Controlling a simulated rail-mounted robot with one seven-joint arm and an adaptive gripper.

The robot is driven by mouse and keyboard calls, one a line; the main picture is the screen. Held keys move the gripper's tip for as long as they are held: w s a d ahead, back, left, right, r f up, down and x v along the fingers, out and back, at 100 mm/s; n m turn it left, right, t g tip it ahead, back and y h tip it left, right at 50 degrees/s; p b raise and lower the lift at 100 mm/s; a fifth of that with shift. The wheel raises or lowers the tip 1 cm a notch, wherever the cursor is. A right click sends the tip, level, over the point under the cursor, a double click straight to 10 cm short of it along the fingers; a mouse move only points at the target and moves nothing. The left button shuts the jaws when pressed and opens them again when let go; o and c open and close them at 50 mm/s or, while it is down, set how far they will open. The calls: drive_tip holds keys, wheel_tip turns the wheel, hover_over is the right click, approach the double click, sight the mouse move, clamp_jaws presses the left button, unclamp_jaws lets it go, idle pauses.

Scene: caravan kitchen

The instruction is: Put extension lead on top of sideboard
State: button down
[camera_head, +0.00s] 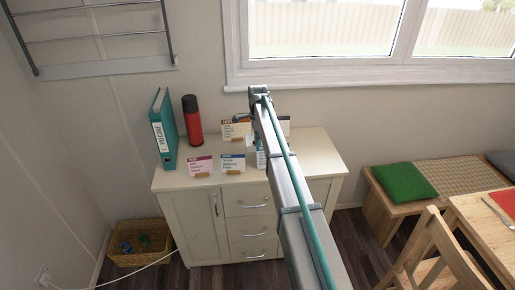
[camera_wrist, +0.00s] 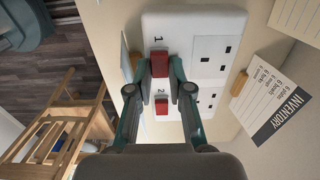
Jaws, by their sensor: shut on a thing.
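The extension lead (camera_wrist: 200,28) is a white block with sockets, red switches and the numbers 1 and 2, large in the wrist view. My gripper (camera_wrist: 160,68) is shut on it, with its fingertips on either side of a red switch. The sideboard (camera_head: 245,206) is a cream cabinet with a door and drawers in the head view. My arm reaches over its top, and the pale top (camera_wrist: 108,38) shows around the lead in the wrist view. Whether the lead touches the top cannot be told. My arm hides the lead in the head view.
On the sideboard stand a teal binder (camera_head: 164,130), a red flask (camera_head: 192,120) and several cards, including a pink one (camera_head: 200,166) and an inventory card (camera_wrist: 275,105). A white cable (camera_head: 150,264) runs low past the basket (camera_head: 140,242). A chair (camera_head: 432,255) stands right.

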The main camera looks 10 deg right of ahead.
drive_tip(key=shift+f+p, duration=0.75)
drive_tip(key=shift+f, duration=2.3)
drive_tip(key=shift+f, duration=0.1)
drive_tip(key=c, duration=1.3)
unclamp_jaws()
drive_tip(key=shift+c, duration=0.2)
wheel_tip(320, 180, up, 12)
drive_tip(key=b, duration=0.3)
drive_tip(key=shift+b, duration=0.35)
